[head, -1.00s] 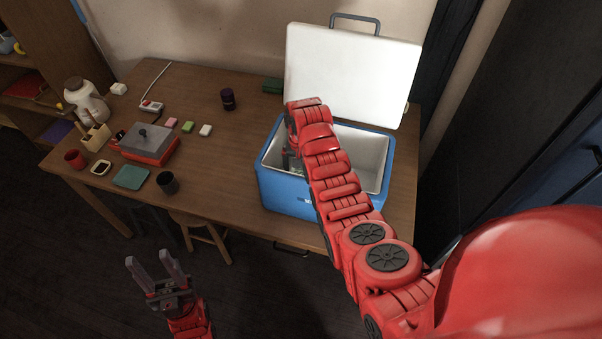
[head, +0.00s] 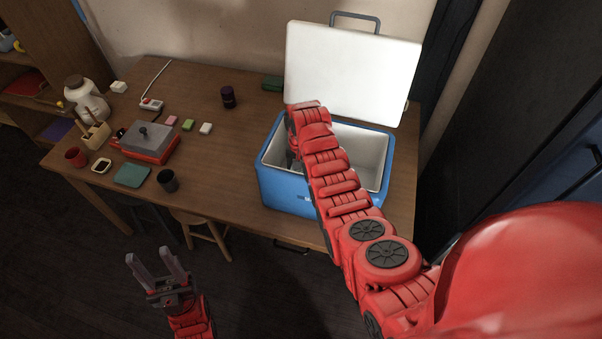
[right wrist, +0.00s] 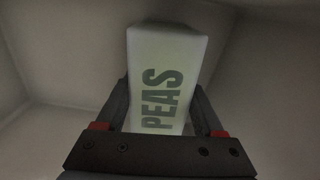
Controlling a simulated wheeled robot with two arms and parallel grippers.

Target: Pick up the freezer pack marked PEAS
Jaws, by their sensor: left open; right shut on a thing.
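The freezer pack marked PEAS (right wrist: 163,75) is a pale green-white block with dark green letters, seen in the right wrist view. My right gripper (right wrist: 162,115) is shut on it, with one finger on each side. Pale inner walls surround the pack in that view. In the head view my right arm reaches into the open blue cooler (head: 285,192), and the arm hides the right gripper's fingertips and the pack. My left gripper (head: 157,265) is open and empty, low in front of the table.
The cooler's white lid (head: 350,70) stands open behind it. A stool (head: 205,228) stands beneath the front edge.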

